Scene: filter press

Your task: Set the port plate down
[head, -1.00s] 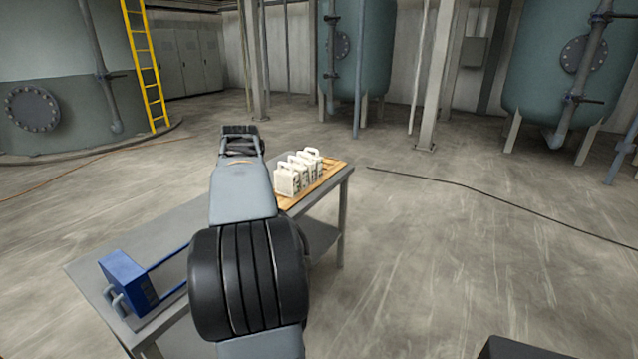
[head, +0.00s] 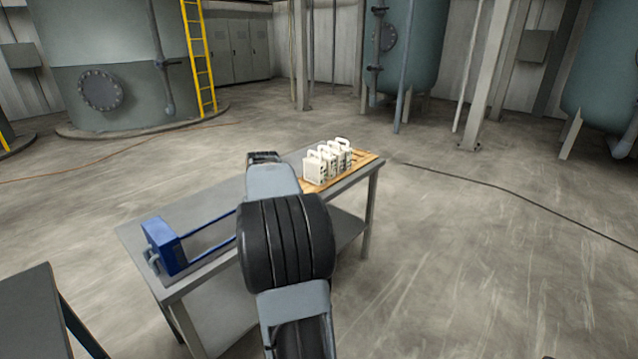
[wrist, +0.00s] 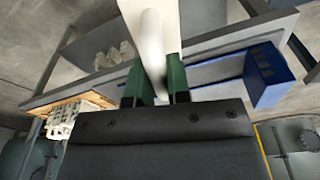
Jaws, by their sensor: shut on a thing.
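My gripper (wrist: 160,88) has two green fingers in the wrist view, shut on a white thing (wrist: 150,35) seen nearly edge-on, which I take to be the port plate. Its ports and lower end do not show. In the head view my own arm hides the gripper and the held plate. The blue press frame (head: 165,246) with its two rails stands on the grey table (head: 196,284). It also shows in the wrist view (wrist: 268,78), to the right of the fingers and apart from them.
Several white plates with handles (head: 325,165) stand upright on a wooden board (head: 368,160) at the table's far right end; they show at left in the wrist view (wrist: 72,121). Another dark table (head: 28,300) is at lower left. A cable (head: 510,194) lies on the open floor.

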